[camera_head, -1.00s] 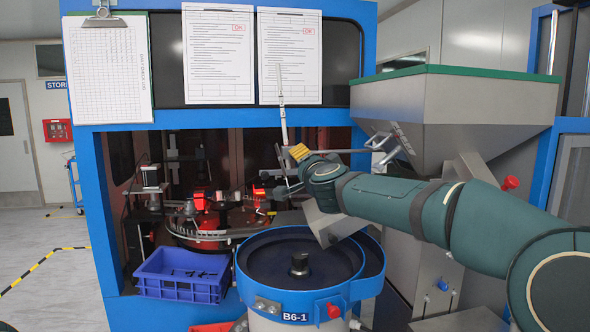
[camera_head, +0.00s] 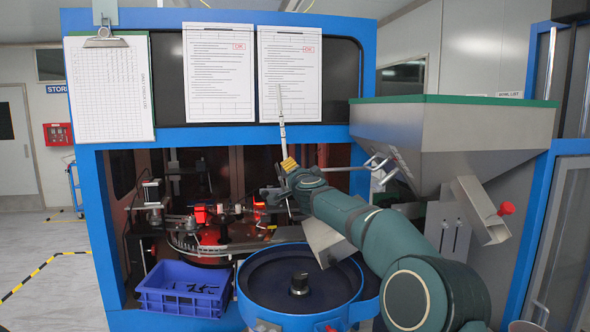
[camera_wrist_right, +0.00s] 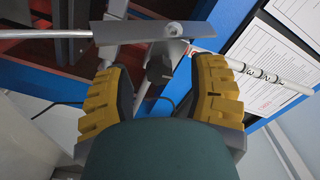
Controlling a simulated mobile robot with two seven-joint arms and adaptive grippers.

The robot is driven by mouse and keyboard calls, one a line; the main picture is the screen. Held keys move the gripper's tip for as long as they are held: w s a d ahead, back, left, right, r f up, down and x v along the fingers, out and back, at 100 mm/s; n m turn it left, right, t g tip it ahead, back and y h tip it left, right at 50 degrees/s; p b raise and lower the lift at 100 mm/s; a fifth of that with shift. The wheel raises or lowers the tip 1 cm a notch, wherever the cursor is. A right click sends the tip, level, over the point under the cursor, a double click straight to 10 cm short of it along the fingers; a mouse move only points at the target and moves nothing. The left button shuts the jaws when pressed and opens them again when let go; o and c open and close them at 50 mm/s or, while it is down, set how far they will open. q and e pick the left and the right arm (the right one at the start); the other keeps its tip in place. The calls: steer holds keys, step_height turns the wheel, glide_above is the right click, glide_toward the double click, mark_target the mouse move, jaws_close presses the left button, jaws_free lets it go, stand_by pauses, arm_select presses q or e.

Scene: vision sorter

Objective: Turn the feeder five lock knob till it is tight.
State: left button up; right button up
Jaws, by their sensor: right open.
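My right gripper (camera_head: 289,164) has yellow fingers and reaches the rod assembly in front of the machine opening. In the right wrist view this gripper (camera_wrist_right: 158,85) is open. A dark grey clamp part (camera_wrist_right: 160,66), which may be the lock knob, shows between and just beyond its fingers. I cannot tell whether they touch it. A flat grey plate (camera_wrist_right: 150,30) lies across above it. An upright rod with marks (camera_head: 282,115) rises from the assembly, and its marked end also shows in the wrist view (camera_wrist_right: 268,76). No feeder number is readable. My left gripper is not in view.
A blue round bowl feeder (camera_head: 335,300) stands below my right arm. A blue crate (camera_head: 160,302) is to its left. Papers (camera_head: 219,75) hang above the opening.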

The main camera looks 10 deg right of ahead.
steer(key=shift+w, duration=0.45)
jaws_close()
steer(key=shift+m, duration=0.4)
steer(key=shift+m+p, duration=0.4)
steer(key=shift+m, duration=2.6)
